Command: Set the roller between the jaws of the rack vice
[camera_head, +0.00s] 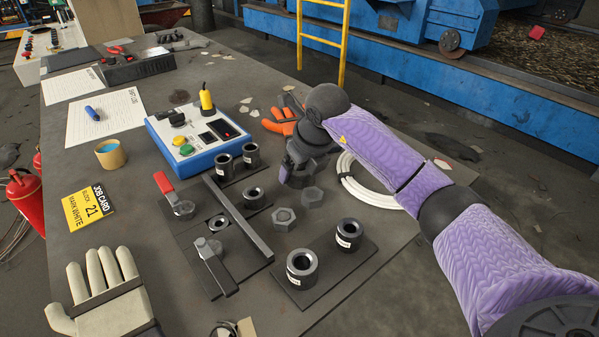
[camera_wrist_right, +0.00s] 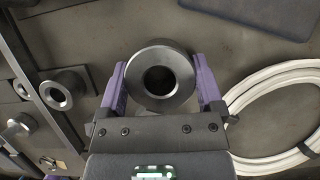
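A dark, thick-walled ring-shaped part that looks like the roller (camera_wrist_right: 160,75) is end-on between the two purple fingers of my right gripper (camera_wrist_right: 160,80) in the wrist view. The fingers lie close along both its sides; whether they press on it is unclear. In the head view my right gripper (camera_head: 292,176) is low over the table, right of the dark plate, and its fingers are partly hidden. The plate with a long raised bar (camera_head: 238,220) and clamp levers looks like the rack vice; its jaws are hard to make out. My left gripper is not in view.
Labelled sleeves stand on a front plate (camera_head: 325,270). Hex nuts (camera_head: 285,218) lie near my right gripper. A blue-white control box (camera_head: 195,138) stands behind. A white cable coil (camera_head: 365,185) lies to the right, a work glove (camera_head: 105,300) at front left.

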